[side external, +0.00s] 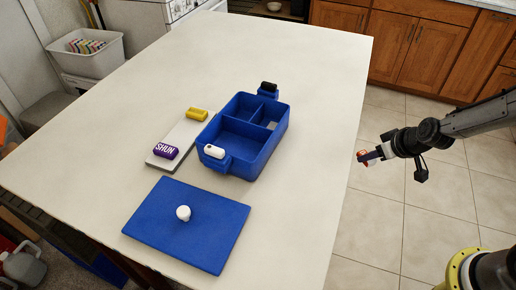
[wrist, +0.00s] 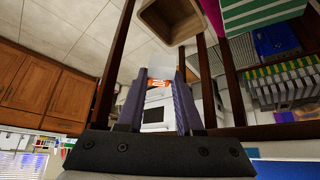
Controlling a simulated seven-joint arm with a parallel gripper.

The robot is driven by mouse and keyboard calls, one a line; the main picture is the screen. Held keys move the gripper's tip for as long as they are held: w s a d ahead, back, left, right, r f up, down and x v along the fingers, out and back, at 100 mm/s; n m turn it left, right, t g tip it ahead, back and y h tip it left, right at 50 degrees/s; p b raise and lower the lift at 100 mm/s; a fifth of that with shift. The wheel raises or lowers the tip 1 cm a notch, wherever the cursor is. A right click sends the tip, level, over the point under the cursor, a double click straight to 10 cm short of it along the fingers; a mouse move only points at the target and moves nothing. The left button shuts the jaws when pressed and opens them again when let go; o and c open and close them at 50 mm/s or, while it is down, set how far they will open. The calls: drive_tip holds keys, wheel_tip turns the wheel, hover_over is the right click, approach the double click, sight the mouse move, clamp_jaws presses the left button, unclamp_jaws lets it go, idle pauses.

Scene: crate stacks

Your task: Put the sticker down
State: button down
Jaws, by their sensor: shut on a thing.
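My gripper (side external: 367,158) is at the right, out past the table's right edge and above the tiled floor. It is shut on a small orange and white piece, which I take to be the sticker (side external: 362,154). In the wrist view, my gripper's two fingers (wrist: 162,80) stand on either side of the sticker (wrist: 160,84), whose orange print shows between them. Its full shape is hard to make out.
On the table (side external: 280,50) stand an open blue crate (side external: 262,160) with compartments, a blue lid (side external: 205,240) with a white knob, and a grey slab (side external: 185,138) with purple (side external: 165,151) and yellow (side external: 198,113) pieces. The table's right strip is clear.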

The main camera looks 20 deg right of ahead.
drive_tip(key=shift+s+r+n, duration=0.1)
drive_tip(key=shift+r+n, duration=0.2)
drive_tip(key=shift+r, duration=0.2)
drive_tip(key=s+a+r+n+g+y, duration=0.1)
drive_tip(key=s+a+r+n, duration=0.25)
drive_tip(key=a+r, duration=0.35)
drive_tip(key=s+a+r+n+y, duration=0.2)
drive_tip(key=s+a+r, duration=0.3)
drive_tip(key=r, duration=0.3)
drive_tip(key=s+a+r+n+g+y, duration=0.1)
drive_tip(key=s+a+r+n, duration=0.2)
drive_tip(key=s+a+r, duration=0.35)
approach(280, 176)
drive_tip(key=shift+w+a+f, duration=0.25)
drive_tip(key=shift+w+a, duration=0.35)
drive_tip(key=shift+w, duration=0.05)
drive_tip(key=shift+x, duration=0.8)
drive_tip(key=shift+w+a+f+y, duration=0.1)
drive_tip(key=shift+w+f+y, duration=0.05)
drive_tip(key=shift+f, duration=0.6)
drive_tip(key=shift+w+f+y, duration=0.1)
drive_tip(key=shift+f+y, duration=0.05)
drive_tip(key=shift+f, duration=0.65)
drive_tip(key=shift+f, duration=0.1)
